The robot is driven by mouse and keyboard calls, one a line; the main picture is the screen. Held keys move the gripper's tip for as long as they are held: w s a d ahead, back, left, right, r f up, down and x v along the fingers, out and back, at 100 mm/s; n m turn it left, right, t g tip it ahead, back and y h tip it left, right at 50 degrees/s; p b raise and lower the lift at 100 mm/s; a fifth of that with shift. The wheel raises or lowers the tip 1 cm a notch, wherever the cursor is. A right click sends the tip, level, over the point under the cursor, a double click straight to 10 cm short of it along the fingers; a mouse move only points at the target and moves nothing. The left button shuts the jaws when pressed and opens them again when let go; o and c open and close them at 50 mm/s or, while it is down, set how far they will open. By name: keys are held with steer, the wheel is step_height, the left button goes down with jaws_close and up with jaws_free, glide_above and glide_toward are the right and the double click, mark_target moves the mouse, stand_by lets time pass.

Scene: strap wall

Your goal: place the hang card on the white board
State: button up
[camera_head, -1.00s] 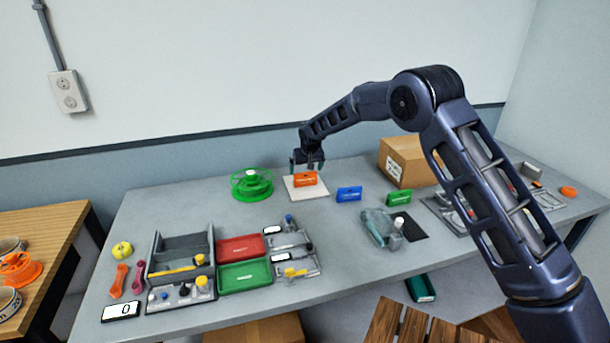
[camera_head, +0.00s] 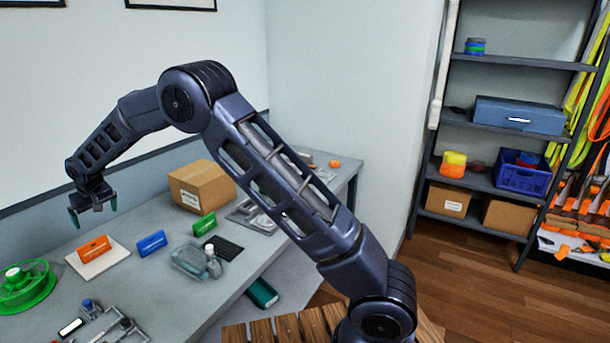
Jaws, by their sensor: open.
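An orange card-like block (camera_head: 94,246), which I take to be the hang card, stands on the white board (camera_head: 110,260) at the left of the grey table. It rests on the board with nothing holding it. My gripper (camera_head: 94,212) is open and empty, above and apart from the orange card, with its fingers pointing down.
A blue block (camera_head: 152,243) and a green block (camera_head: 204,226) stand to the right of the board. A green spool (camera_head: 30,290) is at its left. A cardboard box (camera_head: 203,188) stands behind. A shelf (camera_head: 505,130) is at the right.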

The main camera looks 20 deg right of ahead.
steer(key=w+d+r+m, duration=0.1)
steer(key=w+d+r, duration=0.1)
steer(key=d+r, duration=0.65)
steer(key=w+d+r+m, duration=0.1)
steer(key=d+r, duration=0.2)
steer(key=d, duration=1)
steer(key=w+d+r+m, duration=0.1)
steer(key=w+d+r, duration=0.1)
steer(key=d+r, duration=0.65)
steer(key=s+d+r+m+h, duration=0.15)
steer(key=s+d, duration=0.25)
steer(key=d, duration=0.8)
steer(key=s+d+r+m, duration=0.15)
steer(key=s+d, duration=0.25)
steer(key=d, duration=0.7)
steer(key=s+d+f+m+h, duration=0.1)
steer(key=s+d+f, duration=0.1)
steer(key=s+d, duration=0.8)
steer(key=s+d+f+m+t, duration=0.1)
steer(key=s+d+f, duration=0.1)
steer(key=s+d, duration=0.9)
steer(key=s, duration=0.3)
steer(key=shift+s+f+m+h, duration=0.3)
steer(key=shift+s+f+h, duration=0.05)
steer(key=shift+s, duration=0.05)
